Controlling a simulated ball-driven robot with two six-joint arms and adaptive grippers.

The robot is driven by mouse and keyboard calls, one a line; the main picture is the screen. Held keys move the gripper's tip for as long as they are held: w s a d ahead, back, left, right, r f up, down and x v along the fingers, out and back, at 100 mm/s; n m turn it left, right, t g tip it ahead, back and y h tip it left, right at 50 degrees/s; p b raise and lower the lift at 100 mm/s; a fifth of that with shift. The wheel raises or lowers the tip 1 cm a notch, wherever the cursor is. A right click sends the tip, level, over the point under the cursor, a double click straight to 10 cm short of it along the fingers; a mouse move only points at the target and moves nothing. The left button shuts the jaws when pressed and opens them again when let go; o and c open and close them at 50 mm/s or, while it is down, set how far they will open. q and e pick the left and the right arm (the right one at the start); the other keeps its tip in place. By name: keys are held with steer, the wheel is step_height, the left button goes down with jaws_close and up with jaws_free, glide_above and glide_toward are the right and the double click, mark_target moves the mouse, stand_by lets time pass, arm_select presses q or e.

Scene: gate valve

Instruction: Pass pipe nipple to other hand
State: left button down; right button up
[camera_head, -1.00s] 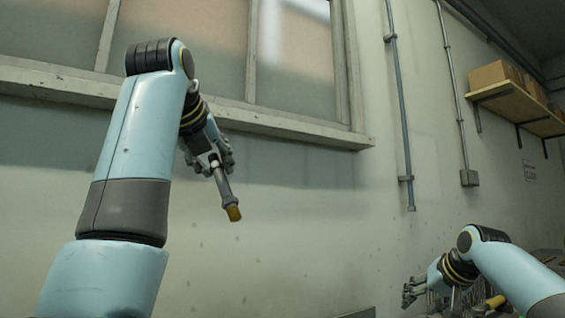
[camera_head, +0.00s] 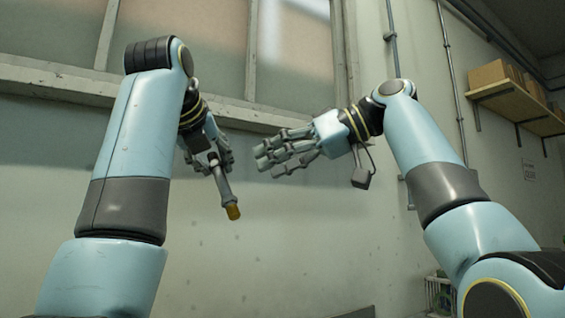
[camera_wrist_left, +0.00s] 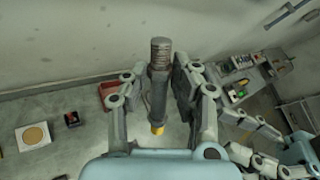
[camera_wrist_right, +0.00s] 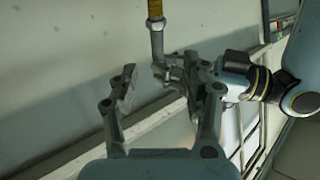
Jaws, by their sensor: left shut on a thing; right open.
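The pipe nipple (camera_head: 226,190) is a slim grey tube with a yellow-brown lower end, tilted downward in the head view. My left gripper (camera_head: 211,161) is shut around its upper part. In the left wrist view the nipple (camera_wrist_left: 160,62) stands between the fingers, its threaded grey end at the top. My right gripper (camera_head: 268,163) is open and empty, to the right of the nipple and apart from it, fingers pointing left. In the right wrist view the nipple (camera_wrist_right: 157,42) lies beyond the open fingers, near the top, its yellow end uppermost.
A wall with a window ledge (camera_head: 270,118) lies behind both grippers. A shelf (camera_head: 520,105) with boxes is at the far right. In the left wrist view, a bench (camera_wrist_left: 255,78) with small items and a red bin (camera_wrist_left: 108,94) lie below. Air around the grippers looks clear.

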mark_target(228, 186)
steer(key=x, duration=1.1)
steer(key=shift+a+f, duration=0.1)
steer(key=shift+a, duration=0.05)
jaws_close()
arm_select(q)
steer(key=c, duration=1)
jaws_free()
steer(key=shift+o, duration=0.2)
